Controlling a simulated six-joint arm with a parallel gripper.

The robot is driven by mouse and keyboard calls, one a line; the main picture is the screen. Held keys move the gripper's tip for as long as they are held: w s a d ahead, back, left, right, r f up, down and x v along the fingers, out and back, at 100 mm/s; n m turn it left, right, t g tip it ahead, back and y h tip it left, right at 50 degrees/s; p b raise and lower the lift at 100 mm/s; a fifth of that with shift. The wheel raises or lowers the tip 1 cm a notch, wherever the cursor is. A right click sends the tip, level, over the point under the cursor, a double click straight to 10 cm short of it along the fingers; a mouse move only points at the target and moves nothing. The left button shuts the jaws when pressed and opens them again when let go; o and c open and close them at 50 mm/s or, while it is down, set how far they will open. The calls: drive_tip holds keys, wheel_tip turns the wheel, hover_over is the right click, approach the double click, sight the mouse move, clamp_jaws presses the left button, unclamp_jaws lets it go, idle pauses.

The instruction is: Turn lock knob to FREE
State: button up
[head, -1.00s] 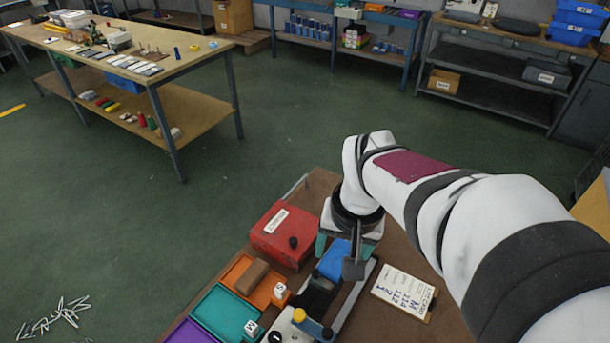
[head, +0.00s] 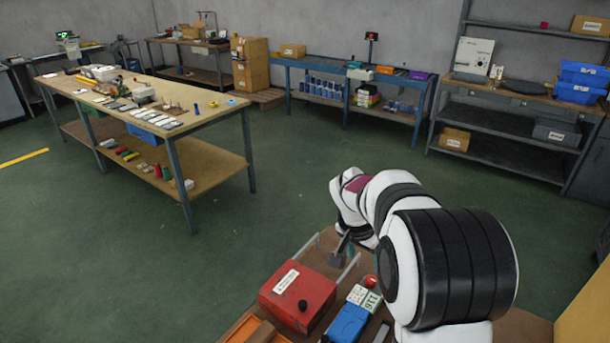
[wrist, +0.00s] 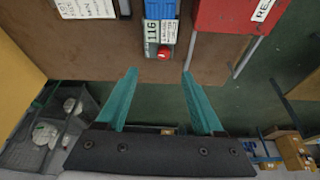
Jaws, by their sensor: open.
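No knob marked FREE can be read in these views, and I cannot tell which part is the lock knob. A small red knob (wrist: 163,53) sits at the end of a pale label panel (wrist: 153,32) reading 116, beside a blue block (wrist: 160,9). The red knob also shows in the head view (head: 369,281), close to my arm. My gripper (wrist: 160,74) has two teal fingers spread apart with nothing between them. The red knob appears between and beyond the fingertips, apart from them. In the head view my arm covers much of the bench and most of the gripper.
A red box (head: 290,290) with a white label and a black knob (head: 303,305) stands left of the blue block. Thin metal rails (head: 348,272) stick out past it at the bench's far edge. A white card (wrist: 85,8) lies on the brown bench (wrist: 105,50). Open floor lies beyond.

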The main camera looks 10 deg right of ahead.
sight(371, 279)
drive_tip(key=shift+m, duration=0.3)
drive_tip(key=x, duration=0.6)
drive_tip(key=w+x, duration=0.1)
drive_tip(key=x, duration=0.5)
drive_tip(key=w+d+r+x, duration=0.1)
drive_tip(key=x, duration=0.5)
drive_tip(key=shift+w+f, duration=0.1)
drive_tip(key=shift+w, duration=0.1)
clamp_jaws()
